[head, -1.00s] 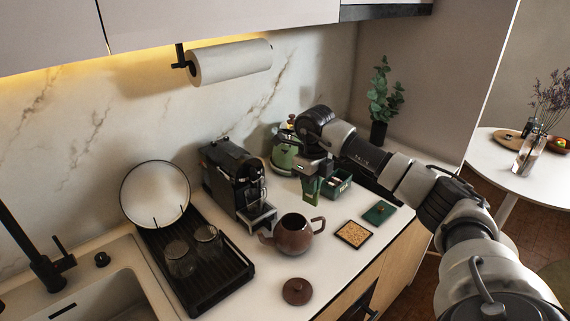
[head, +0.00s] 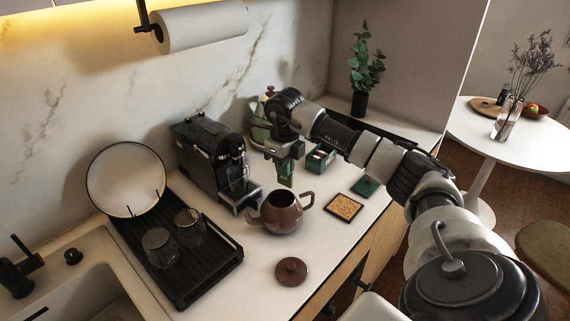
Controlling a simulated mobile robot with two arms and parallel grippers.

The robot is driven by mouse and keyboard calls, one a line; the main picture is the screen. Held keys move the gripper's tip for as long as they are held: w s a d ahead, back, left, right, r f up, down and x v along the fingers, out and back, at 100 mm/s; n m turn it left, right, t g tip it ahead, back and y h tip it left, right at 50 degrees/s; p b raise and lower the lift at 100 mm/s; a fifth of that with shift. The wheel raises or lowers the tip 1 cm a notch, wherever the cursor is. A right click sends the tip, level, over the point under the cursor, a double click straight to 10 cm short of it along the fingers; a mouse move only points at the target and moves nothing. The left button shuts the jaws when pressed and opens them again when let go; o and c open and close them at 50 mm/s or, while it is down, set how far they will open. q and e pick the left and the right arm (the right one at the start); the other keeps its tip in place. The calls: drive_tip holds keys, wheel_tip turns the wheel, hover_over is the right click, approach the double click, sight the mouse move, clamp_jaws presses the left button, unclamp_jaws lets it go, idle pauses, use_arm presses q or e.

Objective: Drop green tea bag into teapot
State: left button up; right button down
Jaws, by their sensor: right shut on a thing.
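A brown teapot (head: 281,213) stands open on the white counter in the head view, its handle to the right. Its round brown lid (head: 291,271) lies on the counter in front of it. My right gripper (head: 286,168) is shut on a green tea bag (head: 286,181), which hangs upright below the fingers. The gripper and bag are behind the teapot, above and slightly right of its opening, apart from it. A green tea box (head: 320,158) stands open to the right of the gripper; its flat green lid (head: 366,186) lies nearer the counter edge. My left gripper is out of view.
A black coffee machine (head: 213,160) stands left of the teapot. A green kettle (head: 261,126) is partly hidden behind my right gripper. A cork trivet (head: 344,207) lies right of the teapot. A black drying rack (head: 190,280) holds glasses and a plate.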

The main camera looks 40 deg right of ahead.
drive_tip(key=shift+s, duration=0.1)
drive_tip(key=c, duration=1.2)
unclamp_jaws()
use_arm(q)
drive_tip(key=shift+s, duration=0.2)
use_arm(e)
drive_tip(key=shift+r, duration=0.6)
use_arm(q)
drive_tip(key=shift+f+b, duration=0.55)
use_arm(e)
wheel_tip(320, 180, up, 10)
drive_tip(key=shift+f, duration=0.15)
